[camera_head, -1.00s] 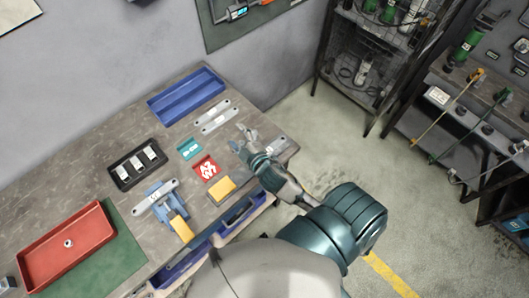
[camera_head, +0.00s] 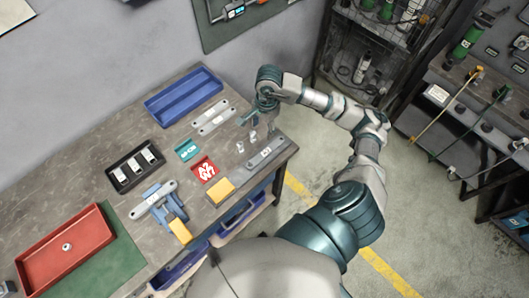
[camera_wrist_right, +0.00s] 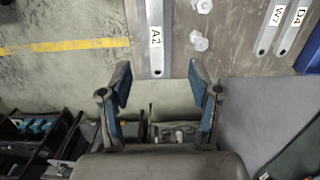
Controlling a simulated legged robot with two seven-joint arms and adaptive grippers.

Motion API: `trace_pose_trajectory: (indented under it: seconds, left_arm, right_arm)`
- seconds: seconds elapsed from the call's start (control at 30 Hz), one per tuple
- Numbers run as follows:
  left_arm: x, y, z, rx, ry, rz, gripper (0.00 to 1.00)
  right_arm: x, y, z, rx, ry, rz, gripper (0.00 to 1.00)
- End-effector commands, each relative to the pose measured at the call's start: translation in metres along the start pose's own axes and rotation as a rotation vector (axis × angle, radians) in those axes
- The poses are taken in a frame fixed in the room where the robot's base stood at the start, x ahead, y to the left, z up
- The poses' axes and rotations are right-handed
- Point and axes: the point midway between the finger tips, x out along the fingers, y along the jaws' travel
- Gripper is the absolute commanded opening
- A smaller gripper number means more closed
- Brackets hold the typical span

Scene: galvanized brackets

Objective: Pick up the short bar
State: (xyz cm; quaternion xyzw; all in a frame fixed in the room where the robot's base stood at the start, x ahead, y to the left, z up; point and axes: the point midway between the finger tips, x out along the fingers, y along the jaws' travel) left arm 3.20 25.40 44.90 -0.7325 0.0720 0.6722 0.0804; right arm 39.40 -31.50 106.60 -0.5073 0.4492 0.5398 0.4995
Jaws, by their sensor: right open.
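Several flat grey bars with holes lie about. One bar labelled A2 (camera_head: 265,152) lies at the table's right edge; it shows at the top in the wrist view (camera_wrist_right: 156,38). Two bars (camera_head: 214,117) lie side by side near the blue tray, labelled W7 (camera_wrist_right: 268,28) and DA (camera_wrist_right: 293,30) in the wrist view. Another bar (camera_head: 142,208) rests on a blue fixture. I cannot tell which is the short one. My right gripper (camera_head: 258,118) is open and empty, near the table's far right edge; its fingers (camera_wrist_right: 163,82) are apart from the A2 bar's end. My left gripper is not in view.
Metal bolts (camera_wrist_right: 199,42) stand beside the A2 bar. Open floor lies right of the table.

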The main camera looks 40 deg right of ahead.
Motion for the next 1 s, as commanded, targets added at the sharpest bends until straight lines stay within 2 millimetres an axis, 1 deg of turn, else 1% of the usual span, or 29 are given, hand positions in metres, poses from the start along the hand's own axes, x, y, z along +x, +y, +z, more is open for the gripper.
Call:
trace_pose_trajectory:
  seconds: [0.03,0.1,0.17,0.27,0.4,0.5,0.6,0.7,0.87,1.0]
  left_arm:
    - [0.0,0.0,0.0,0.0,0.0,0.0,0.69]
    - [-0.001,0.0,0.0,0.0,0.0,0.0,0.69]
    - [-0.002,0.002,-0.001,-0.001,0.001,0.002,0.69]
    - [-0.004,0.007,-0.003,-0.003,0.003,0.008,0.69]
    - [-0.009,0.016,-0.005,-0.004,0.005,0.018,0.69]
    - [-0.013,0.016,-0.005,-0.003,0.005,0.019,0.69]
    - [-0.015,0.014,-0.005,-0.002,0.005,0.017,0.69]
    - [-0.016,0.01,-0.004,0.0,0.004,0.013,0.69]
    - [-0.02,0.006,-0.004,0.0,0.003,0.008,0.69]
    - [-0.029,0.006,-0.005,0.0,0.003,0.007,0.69]
  right_arm:
    - [-0.004,0.002,-0.013,0.006,0.048,0.01,0.62]
    - [-0.004,0.004,-0.022,0.008,0.083,0.022,0.62]
    - [0.002,0.005,-0.024,0.009,0.091,0.028,0.62]
    - [0.022,0.006,-0.025,0.01,0.09,0.031,0.62]
    - [0.055,0.006,-0.024,0.01,0.088,0.031,0.62]
    - [0.078,0.006,-0.025,0.009,0.087,0.029,0.62]
    - [0.096,0.007,-0.027,0.009,0.088,0.027,0.62]
    - [0.108,0.007,-0.029,0.009,0.087,0.025,0.62]
    - [0.12,0.007,-0.031,0.009,0.085,0.026,0.62]
    - [0.141,0.008,-0.029,0.01,0.082,0.028,0.62]
